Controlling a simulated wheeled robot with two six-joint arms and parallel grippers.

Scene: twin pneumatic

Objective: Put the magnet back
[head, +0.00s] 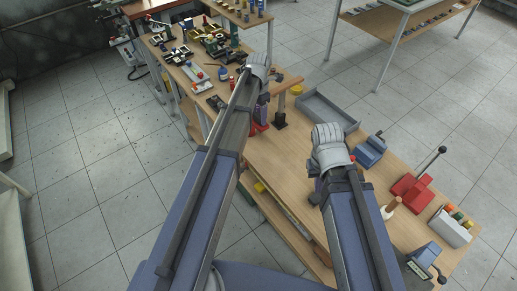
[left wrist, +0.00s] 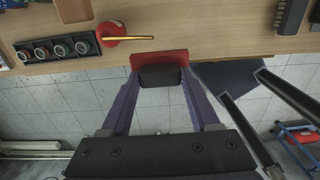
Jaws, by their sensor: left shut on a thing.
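My left gripper (left wrist: 160,88) is shut on the magnet, a red plate (left wrist: 176,57) with a black body (left wrist: 160,77) between the two purple fingers in the left wrist view. There it shows just off the front edge of the wooden bench (left wrist: 225,40), over the floor. In the head view my left gripper (head: 262,112) hangs at the near side of the bench's middle, with a red part (head: 257,129) at its tips. My right gripper (head: 322,170) is over the bench's right half. Its fingers are mostly hidden by the wrist and arm.
A red round piece (left wrist: 108,31) with a gold rod and a dark holder with several round cups (left wrist: 42,55) lie near the bench edge. A grey tray (head: 325,108), a blue vise-like tool (head: 371,150) and a red lever tool (head: 411,192) stand on the bench's right half.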

